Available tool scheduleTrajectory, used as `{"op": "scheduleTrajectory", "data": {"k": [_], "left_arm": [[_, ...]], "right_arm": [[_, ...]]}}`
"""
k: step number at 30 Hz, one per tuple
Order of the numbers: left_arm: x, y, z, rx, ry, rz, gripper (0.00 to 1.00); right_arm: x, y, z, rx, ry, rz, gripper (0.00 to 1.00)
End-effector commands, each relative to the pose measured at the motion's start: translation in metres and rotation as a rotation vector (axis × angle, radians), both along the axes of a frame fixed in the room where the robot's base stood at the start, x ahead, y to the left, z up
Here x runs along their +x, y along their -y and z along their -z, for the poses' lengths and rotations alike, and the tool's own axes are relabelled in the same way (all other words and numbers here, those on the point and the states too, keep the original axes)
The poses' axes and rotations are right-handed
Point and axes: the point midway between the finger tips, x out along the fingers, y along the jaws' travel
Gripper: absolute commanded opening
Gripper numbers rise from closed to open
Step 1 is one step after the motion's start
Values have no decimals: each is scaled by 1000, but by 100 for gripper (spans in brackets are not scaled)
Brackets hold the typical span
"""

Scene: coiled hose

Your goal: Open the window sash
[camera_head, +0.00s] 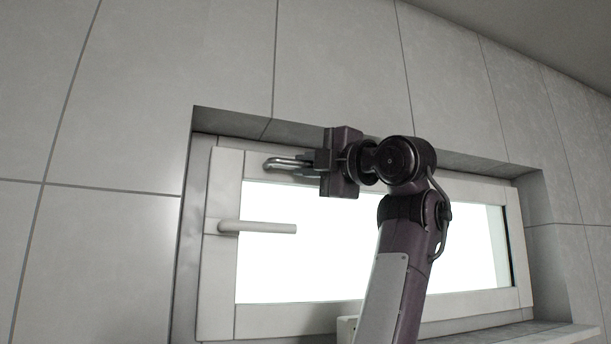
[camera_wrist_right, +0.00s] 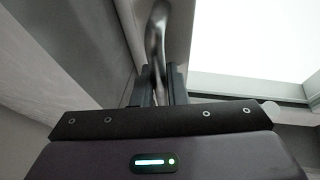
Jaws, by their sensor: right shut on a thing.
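The window sash (camera_head: 222,285) has a white frame around a bright pane and sits in a wall recess in the head view. Its white lever handle (camera_head: 262,228) lies horizontal on the left stile. My right gripper (camera_head: 308,166) is in front of the sash's upper left part, above the lever. It is shut on a bent metal loop (camera_head: 280,161). In the right wrist view the metal loop (camera_wrist_right: 157,40) runs up from between the fingers. I cannot tell what the loop is fixed to, or whether the sash stands ajar. My left gripper is not in view.
Grey tiled wall (camera_head: 100,240) surrounds the recess. The recess has a top edge (camera_head: 235,122) and a right side wall close to the sash. A sill (camera_head: 555,337) shows at the lower right. My right arm hides part of the pane and the lower frame.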

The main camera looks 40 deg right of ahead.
Motion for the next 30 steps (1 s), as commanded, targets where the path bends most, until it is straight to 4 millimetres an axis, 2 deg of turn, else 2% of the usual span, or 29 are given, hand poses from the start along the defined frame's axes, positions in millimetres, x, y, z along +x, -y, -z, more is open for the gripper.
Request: {"op": "scheduleTrajectory", "data": {"k": [1,9,15,17,22,23,24,30], "left_arm": [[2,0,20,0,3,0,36],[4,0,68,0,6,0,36],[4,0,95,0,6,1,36],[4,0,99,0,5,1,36],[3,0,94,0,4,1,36],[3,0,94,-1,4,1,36],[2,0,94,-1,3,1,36],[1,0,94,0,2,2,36]], "right_arm": [[-6,-1,13,-5,18,0,0],[-37,-8,25,-31,126,3,0],[-56,-13,32,-49,199,2,0],[-60,-14,33,-53,213,2,0],[-60,-15,27,-53,215,1,0],[-60,-15,27,-53,215,0,15],[-60,-15,27,-53,215,0,20],[-60,-14,27,-53,216,0,21]]}}
